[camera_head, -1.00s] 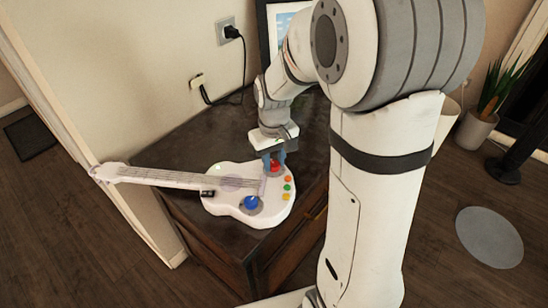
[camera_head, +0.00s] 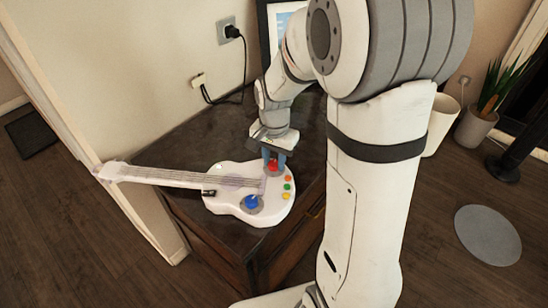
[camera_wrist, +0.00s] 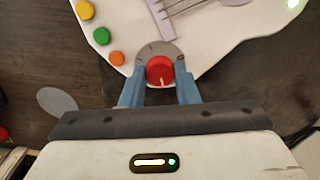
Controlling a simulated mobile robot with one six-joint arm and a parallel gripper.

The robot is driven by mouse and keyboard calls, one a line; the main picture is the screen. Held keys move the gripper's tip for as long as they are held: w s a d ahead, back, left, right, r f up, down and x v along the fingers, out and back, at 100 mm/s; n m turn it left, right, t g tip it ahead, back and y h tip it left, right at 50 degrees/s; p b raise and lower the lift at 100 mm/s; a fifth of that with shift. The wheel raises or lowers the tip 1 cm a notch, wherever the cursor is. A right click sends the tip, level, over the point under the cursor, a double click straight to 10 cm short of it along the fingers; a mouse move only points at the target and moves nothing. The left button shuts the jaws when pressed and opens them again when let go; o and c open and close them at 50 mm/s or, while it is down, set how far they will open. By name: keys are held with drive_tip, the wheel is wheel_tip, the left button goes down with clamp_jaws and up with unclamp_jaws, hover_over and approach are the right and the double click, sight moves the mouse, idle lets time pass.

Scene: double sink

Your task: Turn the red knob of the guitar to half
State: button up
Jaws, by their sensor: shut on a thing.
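The white toy guitar (camera_head: 229,203) lies flat on a dark wooden cabinet, its neck pointing left in the head view. Its red knob (camera_wrist: 160,71) sits on a grey dial with tick marks near the body's edge; the knob's white pointer line faces the gripper side in the wrist view. My gripper (camera_wrist: 159,78) is shut on the red knob, with one blue finger on each side of it. In the head view my gripper (camera_head: 274,157) comes down on the knob from above.
A blue knob (camera_head: 251,202) and small orange, green and yellow buttons (camera_head: 288,188) are on the guitar body. A picture frame (camera_head: 270,40) stands behind. A plugged-in cable (camera_head: 243,75) runs along the wall. A potted plant (camera_head: 477,125) stands at right.

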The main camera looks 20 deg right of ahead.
sight(274, 163)
drive_tip(key=m, duration=0.6)
drive_tip(key=shift+m, duration=0.4)
idle(0.4)
drive_tip(key=o, duration=1)
wheel_tip(274, 163, up, 8)
drive_tip(key=shift+f+p, duration=0.1)
drive_tip(key=shift+p, duration=0.6)
